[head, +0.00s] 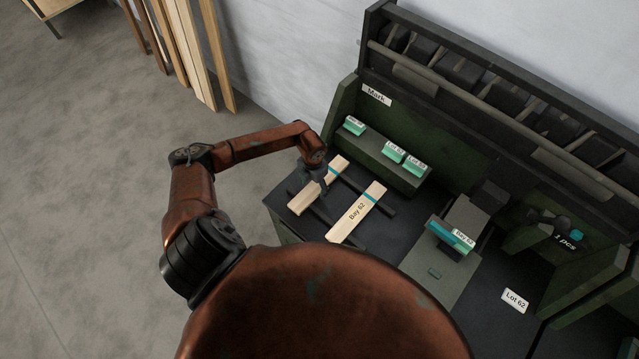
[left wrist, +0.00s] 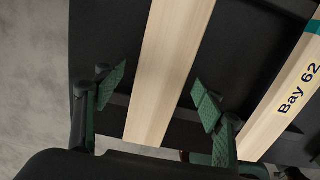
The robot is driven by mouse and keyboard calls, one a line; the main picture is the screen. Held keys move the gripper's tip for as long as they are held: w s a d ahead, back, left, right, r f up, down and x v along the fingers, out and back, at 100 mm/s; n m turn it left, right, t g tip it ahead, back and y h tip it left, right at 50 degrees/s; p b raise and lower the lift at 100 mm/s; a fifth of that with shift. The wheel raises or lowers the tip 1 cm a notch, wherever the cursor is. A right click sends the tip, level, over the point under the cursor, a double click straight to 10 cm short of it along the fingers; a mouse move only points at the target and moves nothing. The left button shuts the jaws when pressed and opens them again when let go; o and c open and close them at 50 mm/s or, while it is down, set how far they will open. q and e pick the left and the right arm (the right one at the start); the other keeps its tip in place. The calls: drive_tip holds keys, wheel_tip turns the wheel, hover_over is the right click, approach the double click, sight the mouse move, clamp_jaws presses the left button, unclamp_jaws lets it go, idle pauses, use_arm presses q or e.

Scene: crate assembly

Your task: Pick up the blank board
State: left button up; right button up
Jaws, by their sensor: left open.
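The blank board (head: 303,200) is a pale wooden board with a teal band and no text on its visible face. It lies on dark rails on the bench, left of a similar board (head: 356,215) lettered "Bay 62". My left gripper (head: 317,188) is over the blank board and hides part of it. In the left wrist view the blank board (left wrist: 170,70) runs between the two green-padded fingers of the open gripper (left wrist: 160,95), with a gap on each side. The lettered board (left wrist: 285,105) lies to the right of the fingers. My right gripper is not in view.
Teal blocks with "Lot" labels (head: 392,151) sit on a green ledge behind the boards, under a "Mark" sign (head: 376,95). A teal block labelled "Bay 62" (head: 452,235) stands to the right. A "Lot 62" card (head: 515,300) lies on the dark bench.

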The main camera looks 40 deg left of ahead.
use_arm(q)
drive_tip(key=shift+c, duration=0.7)
drive_tip(key=c, duration=1.2)
